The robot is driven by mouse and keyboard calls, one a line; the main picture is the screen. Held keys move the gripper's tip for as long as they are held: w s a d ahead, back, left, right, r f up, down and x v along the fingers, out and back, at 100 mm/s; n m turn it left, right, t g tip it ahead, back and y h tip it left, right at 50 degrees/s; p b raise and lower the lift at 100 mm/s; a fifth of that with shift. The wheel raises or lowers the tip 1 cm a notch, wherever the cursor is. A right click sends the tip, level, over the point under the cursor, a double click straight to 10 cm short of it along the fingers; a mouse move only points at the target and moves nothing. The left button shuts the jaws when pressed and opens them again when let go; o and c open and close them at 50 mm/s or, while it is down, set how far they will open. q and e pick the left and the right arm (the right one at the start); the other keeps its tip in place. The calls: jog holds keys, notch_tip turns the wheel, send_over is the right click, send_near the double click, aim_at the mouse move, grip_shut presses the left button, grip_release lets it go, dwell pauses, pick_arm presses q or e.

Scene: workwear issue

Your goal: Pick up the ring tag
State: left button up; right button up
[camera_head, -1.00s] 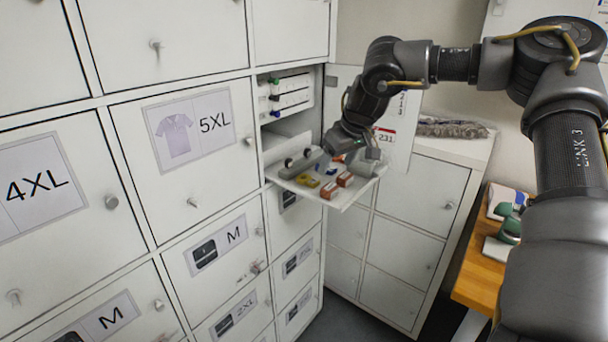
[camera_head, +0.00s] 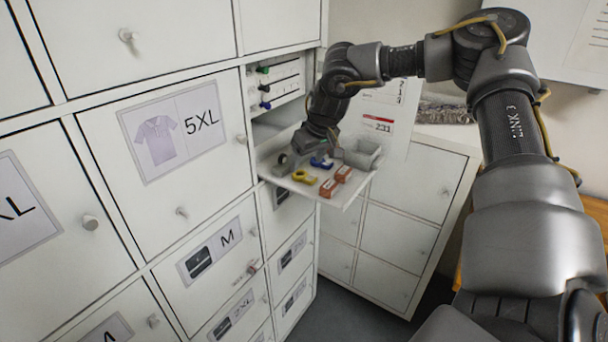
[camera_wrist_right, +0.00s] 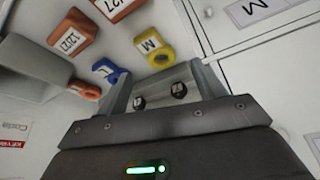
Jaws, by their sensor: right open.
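A yellow ring tag marked M (camera_head: 303,176) lies on the pull-out white shelf (camera_head: 335,199). It also shows in the right wrist view (camera_wrist_right: 150,45), with its round holed end toward my fingers. A blue tag (camera_head: 321,162) lies beside it; in the wrist view the blue tag (camera_wrist_right: 105,69) is close to my left-hand finger. My right gripper (camera_wrist_right: 160,72) is open and empty, with the yellow tag just beyond its fingertips. In the head view the right gripper (camera_head: 327,148) is over the back of the shelf, its fingertips mostly hidden. My left gripper is not in view.
Orange-red blocks (camera_head: 329,187) lie near the shelf's front. White locker doors (camera_head: 180,130) fill the left; a cabinet (camera_head: 410,215) stands right.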

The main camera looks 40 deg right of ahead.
aim_at(304, 176)
jog(key=shift+w+a, duration=0.1)
jog(key=shift+a, duration=0.1)
jog(key=p+x, duration=0.2)
jog(key=x, duration=0.1)
jog(key=p+x, duration=0.1)
jog(key=shift+d+f+p, duration=0.3)
jog(key=shift+f+p, duration=0.05)
jog(key=shift+w+a+f, duration=0.1)
jog(key=shift+f, duration=0.15)
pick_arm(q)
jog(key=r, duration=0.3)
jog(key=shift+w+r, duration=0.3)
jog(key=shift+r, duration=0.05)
pick_arm(e)
jog(key=shift+c, duration=0.2)
jog(key=c, duration=1)
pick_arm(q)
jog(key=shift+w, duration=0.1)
pick_arm(e)
jog(key=shift+c, duration=0.2)
jog(key=shift+r, duration=0.1)
